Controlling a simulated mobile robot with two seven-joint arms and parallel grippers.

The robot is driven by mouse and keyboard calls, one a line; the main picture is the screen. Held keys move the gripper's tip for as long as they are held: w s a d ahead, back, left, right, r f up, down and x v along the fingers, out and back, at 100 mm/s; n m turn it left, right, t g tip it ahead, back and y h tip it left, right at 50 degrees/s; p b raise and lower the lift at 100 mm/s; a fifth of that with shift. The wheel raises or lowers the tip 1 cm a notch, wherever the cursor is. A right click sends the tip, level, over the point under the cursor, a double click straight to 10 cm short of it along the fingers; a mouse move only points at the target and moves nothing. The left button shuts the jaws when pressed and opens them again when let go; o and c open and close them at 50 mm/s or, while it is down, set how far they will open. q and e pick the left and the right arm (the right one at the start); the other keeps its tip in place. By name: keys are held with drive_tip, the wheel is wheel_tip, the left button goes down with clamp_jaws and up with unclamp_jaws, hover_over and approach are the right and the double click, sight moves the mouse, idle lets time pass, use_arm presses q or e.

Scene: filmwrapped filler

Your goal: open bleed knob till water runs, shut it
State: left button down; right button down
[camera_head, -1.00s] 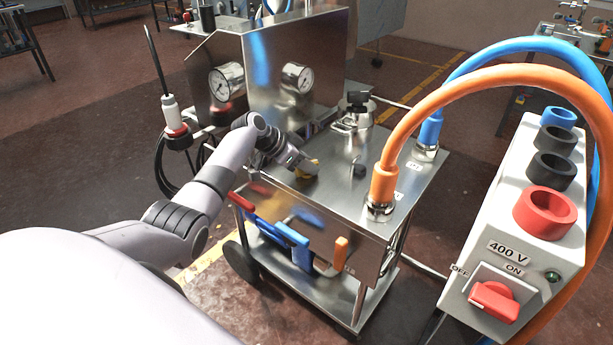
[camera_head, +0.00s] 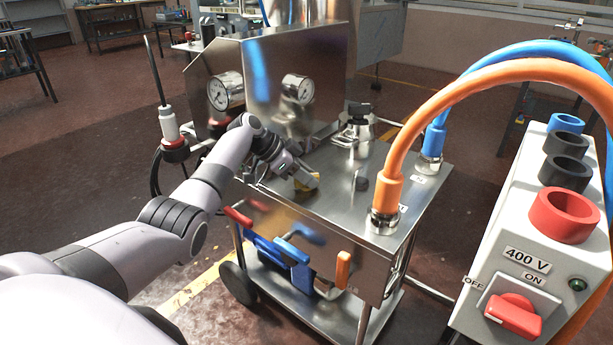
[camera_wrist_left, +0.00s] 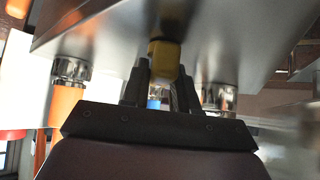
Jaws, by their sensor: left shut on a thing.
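A small yellow knob (camera_head: 306,182) stands on the steel top of the wheeled cart (camera_head: 335,205). My left gripper (camera_head: 304,172) reaches it from the left and is shut on it. In the left wrist view, the yellow knob (camera_wrist_left: 164,60) sits at the tips of the two dark fingers of my left gripper (camera_wrist_left: 162,82). Part of the knob is hidden by the fingers in the head view. I see no running water in either view. My right gripper is not in view.
An orange hose (camera_head: 400,150) and a blue hose (camera_head: 437,125) rise from the cart top. A 400 V switch box (camera_head: 530,250) stands at the right. Two gauges (camera_head: 226,91) are on the steel housing behind my gripper.

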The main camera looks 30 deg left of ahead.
use_arm(q)
drive_tip(key=c, duration=1)
unclamp_jaws()
drive_tip(key=shift+o, duration=0.2)
drive_tip(key=p+v, duration=0.1)
drive_tip(key=v, duration=0.5)
drive_tip(key=shift+s+a+r, duration=0.1)
drive_tip(key=shift+r, duration=0.05)
drive_tip(key=shift+s+a+r, duration=0.2)
drive_tip(key=shift+r, duration=0.1)
drive_tip(key=shift+s+a, duration=0.1)
